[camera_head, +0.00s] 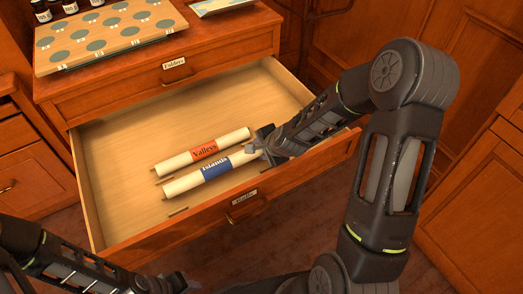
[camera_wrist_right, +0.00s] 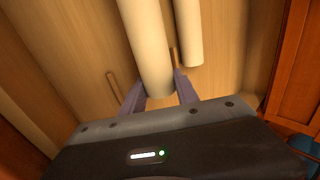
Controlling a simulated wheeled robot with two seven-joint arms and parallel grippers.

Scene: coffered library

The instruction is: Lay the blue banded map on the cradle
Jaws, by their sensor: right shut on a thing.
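The blue banded map (camera_head: 215,170), a cream roll labelled "Islands", is in the open drawer (camera_head: 125,140), nearer its front than the other roll. My right gripper (camera_head: 262,152) is shut on the map's right end. The right wrist view shows the cream roll (camera_wrist_right: 148,50) between the two fingers (camera_wrist_right: 160,92). I cannot tell whether the map touches the drawer floor. My left gripper (camera_head: 165,285) is at the bottom left, outside the drawer; its fingertips are not clear. I see no cradle that I can make out.
A red banded roll (camera_head: 200,152), "Valleys", lies just behind the blue one, close beside it. On the cabinet top are a board with green discs (camera_head: 110,35), several jars (camera_head: 70,8) and a pale sheet (camera_head: 222,5).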

